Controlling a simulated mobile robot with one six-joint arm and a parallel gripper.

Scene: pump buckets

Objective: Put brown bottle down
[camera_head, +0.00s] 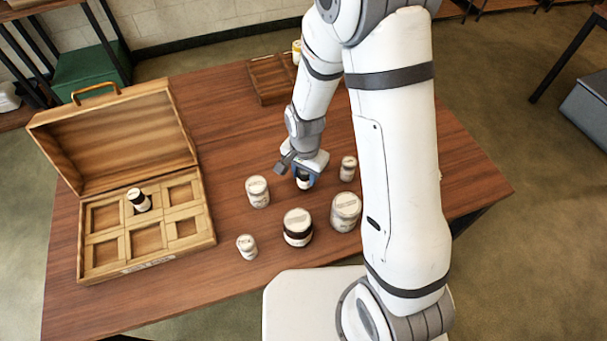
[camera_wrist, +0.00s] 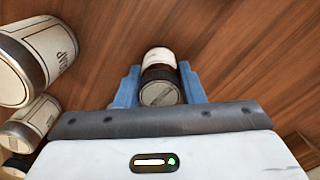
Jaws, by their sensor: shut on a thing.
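The brown bottle (camera_head: 303,181) is a small dark bottle with a white label, on or just above the table; I cannot tell whether its base touches. My gripper (camera_head: 305,176) is shut on it. In the wrist view the brown bottle (camera_wrist: 159,78) sits between the blue fingers of my gripper (camera_wrist: 158,88), its lid facing the camera. Part of the bottle is hidden by the gripper in the head view.
White-labelled jars surround the gripper: one at left (camera_head: 257,191), a small one at right (camera_head: 348,168), larger ones (camera_head: 298,227) (camera_head: 345,211) and a small one (camera_head: 247,247) in front. An open wooden case (camera_head: 147,262) holds one dark bottle (camera_head: 139,200). A wooden tray (camera_head: 269,80) is behind.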

